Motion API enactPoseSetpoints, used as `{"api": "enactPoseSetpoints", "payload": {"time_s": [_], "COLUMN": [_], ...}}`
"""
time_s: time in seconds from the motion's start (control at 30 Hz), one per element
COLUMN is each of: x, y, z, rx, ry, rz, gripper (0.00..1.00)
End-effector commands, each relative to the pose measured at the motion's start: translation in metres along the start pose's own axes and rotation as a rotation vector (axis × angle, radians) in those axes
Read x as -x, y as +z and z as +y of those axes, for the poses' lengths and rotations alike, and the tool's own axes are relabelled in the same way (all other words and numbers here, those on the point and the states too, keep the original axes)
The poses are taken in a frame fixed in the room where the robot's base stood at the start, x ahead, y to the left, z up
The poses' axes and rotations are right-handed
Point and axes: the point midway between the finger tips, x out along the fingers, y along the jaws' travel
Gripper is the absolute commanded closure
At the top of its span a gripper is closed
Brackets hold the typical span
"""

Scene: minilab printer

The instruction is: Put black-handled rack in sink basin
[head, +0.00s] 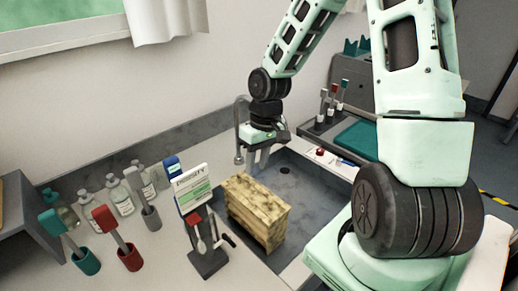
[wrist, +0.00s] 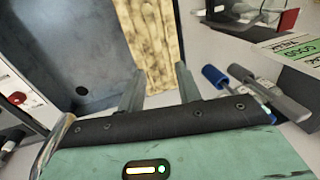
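A small dark rack (head: 208,262) stands on the counter in front of the sink's left side, with a red-topped item in it and a short black handle (head: 229,240) on its right. In the wrist view a dark object with a red part (wrist: 240,22) at the top right looks like this rack, partly cut off. The grey sink basin (head: 318,190) is right of it, and its floor shows in the wrist view (wrist: 75,50). My gripper (head: 258,160) is open and empty, above the back of the basin, well apart from the rack. Its fingers show in the wrist view (wrist: 158,88).
A wooden block (head: 255,212) stands at the basin's left side. A faucet (head: 239,135) is close beside my gripper. Bottles (head: 120,195), a sign card (head: 193,188) and coloured tools (head: 120,245) crowd the left counter. A tube rack (head: 327,112) stands at the back right.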

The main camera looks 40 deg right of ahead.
Motion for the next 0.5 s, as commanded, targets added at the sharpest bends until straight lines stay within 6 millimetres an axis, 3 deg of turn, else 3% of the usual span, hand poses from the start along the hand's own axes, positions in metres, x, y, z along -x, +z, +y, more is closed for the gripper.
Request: {"api": "enactPoseSetpoints", "payload": {"time_s": [0.1, 0.33, 0.43, 0.5], "x": [0.023, 0.044, 0.047, 0.046], "y": [-0.001, 0.000, 0.001, 0.004], "z": [0.001, -0.001, -0.013, -0.032], "rx": [-0.003, 0.002, 0.028, 0.066], "ry": [0.003, 0.002, 0.010, 0.024], "rz": [0.005, 0.001, -0.009, -0.020], "gripper": [0.66, 0.66, 0.66, 0.66]}}
